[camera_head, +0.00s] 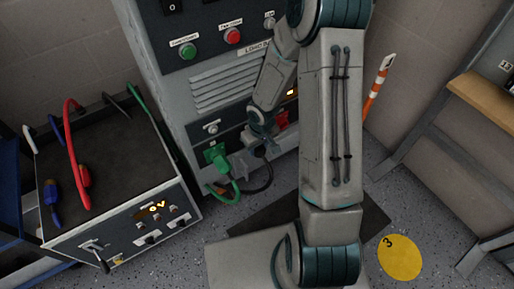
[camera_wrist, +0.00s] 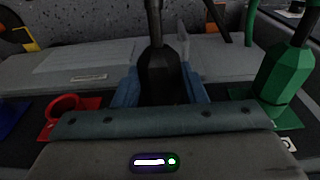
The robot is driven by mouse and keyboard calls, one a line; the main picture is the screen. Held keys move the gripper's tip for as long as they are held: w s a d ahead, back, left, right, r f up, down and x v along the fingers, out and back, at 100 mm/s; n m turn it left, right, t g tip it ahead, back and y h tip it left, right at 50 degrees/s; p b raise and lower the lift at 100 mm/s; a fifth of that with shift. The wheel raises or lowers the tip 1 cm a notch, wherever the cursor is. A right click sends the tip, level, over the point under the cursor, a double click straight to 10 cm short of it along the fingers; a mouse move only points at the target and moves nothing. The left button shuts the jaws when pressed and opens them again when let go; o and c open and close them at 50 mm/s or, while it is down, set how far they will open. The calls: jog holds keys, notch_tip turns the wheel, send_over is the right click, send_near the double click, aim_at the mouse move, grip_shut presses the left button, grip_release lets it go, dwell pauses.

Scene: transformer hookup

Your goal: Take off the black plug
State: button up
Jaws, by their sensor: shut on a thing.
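The black plug (camera_wrist: 160,72) stands between the two blue finger pads of my gripper (camera_wrist: 160,92) in the wrist view. My gripper is shut on it. The plug's lower end is hidden behind the gripper body, so I cannot tell whether it sits in a socket. In the head view my gripper (camera_head: 261,141) is at the lower panel of the grey cabinet (camera_head: 160,85), and a black cable (camera_head: 268,178) loops down below it. The black plug itself is mostly hidden there.
A green plug (camera_head: 215,156) with a green cable is left of my gripper; it is at the right in the wrist view (camera_wrist: 285,72). A red socket (camera_wrist: 66,106) is empty at the left. A test unit (camera_head: 120,228) with cables stands left of the cabinet. An orange-white post (camera_head: 378,85) stands right.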

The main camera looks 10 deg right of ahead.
jog(key=shift+f+t+h+b, duration=0.2)
jog(key=shift+h+b, duration=0.6)
jog(key=shift+b, duration=2)
jog(key=shift+t+h+b, duration=0.3)
jog(key=shift+h+b, duration=0.5)
jog(key=shift+b, duration=1.95)
jog(key=shift+s+r, duration=0.1)
jog(key=shift+a+t+h, duration=0.15)
jog(key=shift+t+h, duration=0.45)
jog(key=shift+h, duration=1)
jog(key=h, duration=0.2)
jog(key=t+h, duration=0.1)
jog(key=shift+s+a+f+n+h, duration=0.1)
jog(key=shift+a+f+n+h, duration=0.1)
jog(key=shift+n+h, duration=0.2)
jog(key=shift+t+h, duration=0.3)
jog(key=shift+h, duration=0.2)
jog(key=shift+c, duration=0.6)
jog(key=o, duration=0.3)
jog(key=shift+d, duration=0.1)
jog(key=shift+s, duration=0.1)
jog(key=c, duration=0.4)
